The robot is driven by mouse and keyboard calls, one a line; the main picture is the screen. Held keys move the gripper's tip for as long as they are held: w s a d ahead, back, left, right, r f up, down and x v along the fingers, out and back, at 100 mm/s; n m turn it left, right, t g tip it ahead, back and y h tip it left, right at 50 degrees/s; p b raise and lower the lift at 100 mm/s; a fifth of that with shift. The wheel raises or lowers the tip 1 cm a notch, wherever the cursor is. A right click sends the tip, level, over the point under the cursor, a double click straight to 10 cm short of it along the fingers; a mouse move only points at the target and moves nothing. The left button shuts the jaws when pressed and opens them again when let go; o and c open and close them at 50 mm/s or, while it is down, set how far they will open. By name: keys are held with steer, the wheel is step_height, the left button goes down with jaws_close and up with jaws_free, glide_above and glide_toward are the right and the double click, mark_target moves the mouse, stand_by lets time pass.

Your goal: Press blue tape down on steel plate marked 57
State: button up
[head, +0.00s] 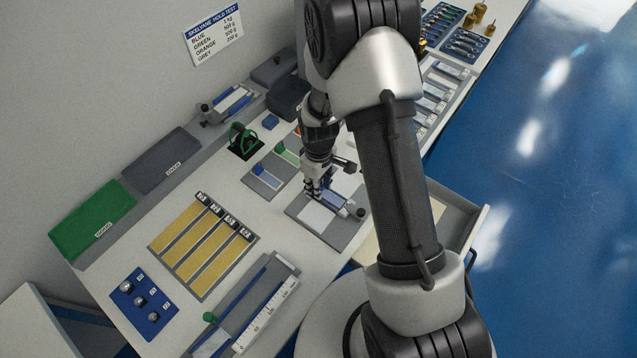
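My gripper (313,192) points down over a grey board (312,232) near the middle of the bench. Its fingers are small and dark here, and I cannot tell whether they are open or shut. A narrow light plate or clamp with a blue strip (334,202) lies on the board just right of the fingertips. I cannot tell whether the fingers touch it. A pale rectangle (316,216) lies on the board in front of them. No number 57 is readable, so I cannot say which piece is the marked steel plate.
Left of the board is a tray of yellow strips (203,245). A ruler fixture (262,308) lies at the front, and a blue block with knobs (144,302) at front left. Green (92,220) and grey (160,161) pads line the wall. An open drawer (462,222) is at right.

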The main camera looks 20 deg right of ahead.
steer(key=shift+f, duration=0.2)
steer(key=o, duration=0.9)
step_height(320, 180, up, 12)
steer(key=shift+r, duration=0.1)
stand_by(0.4)
steer(key=s+r+m+t, duration=0.15)
steer(key=s+r, duration=0.25)
steer(key=r, duration=0.4)
steer(key=s+r+m+t, duration=0.15)
steer(key=s+r, duration=0.25)
steer(key=r, duration=0.4)
steer(key=s+r+m, duration=0.1)
steer(key=s+r, duration=0.1)
steer(key=s, duration=0.2)
steer(key=s+r+m+t, duration=0.1)
steer(key=s+r, duration=0.1)
steer(key=s, duration=0.3)
steer(key=s+r+m, duration=0.2)
steer(key=s, duration=0.2)
steer(key=shift+s+r+t, duration=0.2)
steer(key=shift+r+t, duration=0.1)
